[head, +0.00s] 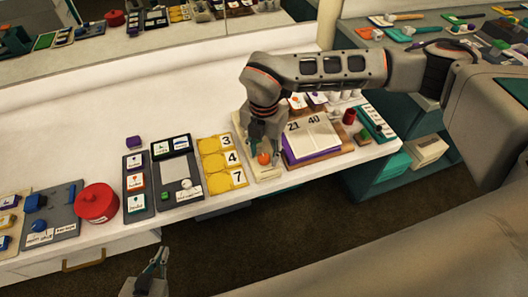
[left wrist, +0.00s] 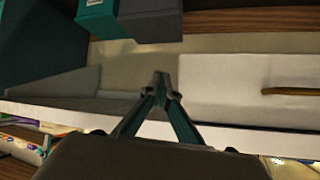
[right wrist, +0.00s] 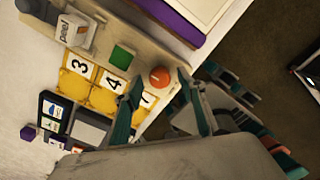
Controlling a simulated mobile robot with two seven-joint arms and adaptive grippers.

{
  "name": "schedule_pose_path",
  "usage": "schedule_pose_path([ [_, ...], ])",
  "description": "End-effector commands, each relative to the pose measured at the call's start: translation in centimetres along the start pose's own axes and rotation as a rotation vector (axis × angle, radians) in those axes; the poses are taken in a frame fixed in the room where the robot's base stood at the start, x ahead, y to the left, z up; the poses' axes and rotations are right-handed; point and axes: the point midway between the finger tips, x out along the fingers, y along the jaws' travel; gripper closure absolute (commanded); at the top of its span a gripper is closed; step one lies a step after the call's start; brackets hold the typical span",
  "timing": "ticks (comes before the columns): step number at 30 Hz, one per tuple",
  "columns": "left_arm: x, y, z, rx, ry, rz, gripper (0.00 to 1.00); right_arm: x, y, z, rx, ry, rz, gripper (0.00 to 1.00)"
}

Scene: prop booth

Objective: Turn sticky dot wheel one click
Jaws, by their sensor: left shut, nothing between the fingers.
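An orange round piece (head: 264,158) sits at the front end of a narrow beige board (head: 267,173) near the table's front edge. In the right wrist view the orange piece (right wrist: 160,77) shows beside a green square (right wrist: 121,57), with a pale block marked "peel" (right wrist: 73,29) further along the board. My right gripper (head: 263,146) is open and points down at the orange piece. In the right wrist view its fingertips (right wrist: 159,82) lie either side of the piece; contact is unclear. My left gripper (head: 160,256) is shut and empty, off the table's front; it also shows in the left wrist view (left wrist: 161,82).
A yellow board with 3, 4, 7 (head: 222,163) stands close left of the beige board. A number book (head: 312,138) with a purple edge stands close right. A red round tin (head: 97,203) is further left. Dark floor lies in front.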

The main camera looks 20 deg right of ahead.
Motion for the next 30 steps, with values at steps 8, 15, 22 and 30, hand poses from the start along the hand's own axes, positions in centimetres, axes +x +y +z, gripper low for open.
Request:
schedule_pose_path([
  [8, -0.03, 0.01, -0.01, 0.0, 0.0, 0.0, 1.0, 0.45, 0.02, -0.01, 0.0, 0.0, 0.001, 0.6],
  [15, -0.03, 0.01, 0.0, 0.0, 0.0, 0.0, 1.0, 0.42, 0.03, -0.03, -0.001, 0.001, 0.001, 0.99],
  [22, -0.02, 0.02, 0.04, -0.001, -0.001, 0.0, 1.0, 0.41, 0.03, -0.03, -0.009, 0.001, 0.001, 0.98],
  [30, 0.16, 0.07, 0.35, -0.001, -0.001, 0.0, 1.0, 0.42, 0.03, -0.05, -0.107, 0.002, 0.001, 0.98],
])
